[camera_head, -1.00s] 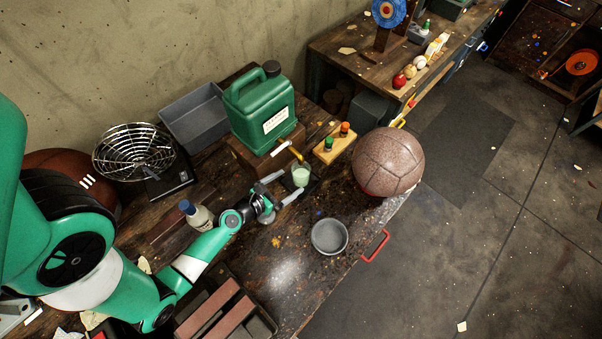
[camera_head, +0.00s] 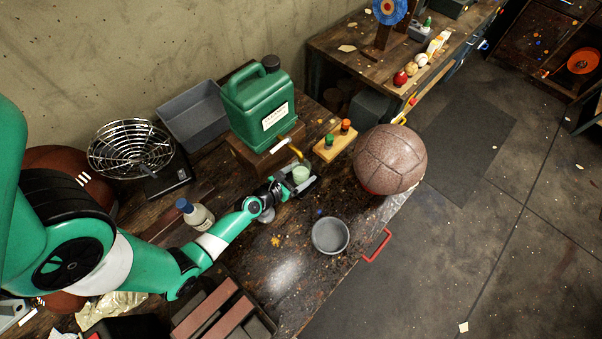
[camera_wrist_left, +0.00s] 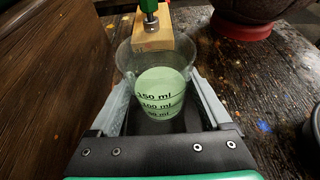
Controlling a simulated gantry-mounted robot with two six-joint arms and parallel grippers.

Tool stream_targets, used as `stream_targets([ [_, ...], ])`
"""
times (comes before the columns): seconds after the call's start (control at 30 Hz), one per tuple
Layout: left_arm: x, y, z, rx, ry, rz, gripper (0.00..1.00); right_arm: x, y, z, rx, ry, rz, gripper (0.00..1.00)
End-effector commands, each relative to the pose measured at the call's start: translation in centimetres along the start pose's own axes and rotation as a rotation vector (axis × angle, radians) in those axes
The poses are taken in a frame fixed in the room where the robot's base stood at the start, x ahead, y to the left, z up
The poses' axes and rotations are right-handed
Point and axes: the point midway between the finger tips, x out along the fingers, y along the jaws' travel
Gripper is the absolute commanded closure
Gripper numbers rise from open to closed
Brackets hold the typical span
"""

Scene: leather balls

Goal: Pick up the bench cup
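The bench cup (camera_head: 300,174) is a clear measuring cup with pale green liquid and black volume marks. It stands upright on the workbench under the jug's yellow spout. In the left wrist view the cup (camera_wrist_left: 160,95) is between the two grey fingers of my left gripper (camera_wrist_left: 161,82). In the head view my left gripper (camera_head: 294,183) reaches the cup from the front left. Its fingers are spread, one on each side of the cup; I cannot tell if either touches it. The cup's lower part is partly hidden by the gripper in the head view. My right gripper is not in view.
A green jug (camera_head: 258,105) on a wooden block stands behind the cup. A wooden block with knobs (camera_head: 334,142) is just beyond it. A brown ball (camera_head: 390,159) is to the right, a grey bowl (camera_head: 330,235) in front, a bottle (camera_head: 195,213) to the left.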

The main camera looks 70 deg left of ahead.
Motion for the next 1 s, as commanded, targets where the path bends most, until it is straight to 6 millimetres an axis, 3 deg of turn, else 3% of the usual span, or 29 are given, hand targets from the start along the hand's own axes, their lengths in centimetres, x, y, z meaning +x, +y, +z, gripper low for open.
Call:
stream_targets([
  [0.07, 0.0, 0.0, 0.0, 0.000, 0.000, 0.000, 0.34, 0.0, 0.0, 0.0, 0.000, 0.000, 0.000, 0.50],
  [0.43, 0.0, 0.0, 0.0, 0.000, -0.001, 0.000, 1.00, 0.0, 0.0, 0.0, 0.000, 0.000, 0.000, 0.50],
  [0.77, -0.2, 0.0, 0.4, 0.000, -0.001, 0.000, 1.00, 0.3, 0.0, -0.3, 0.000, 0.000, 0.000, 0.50],
  [1.0, -0.8, 0.0, 2.0, 0.000, -0.001, 0.000, 1.00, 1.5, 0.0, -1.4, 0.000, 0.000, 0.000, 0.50],
])
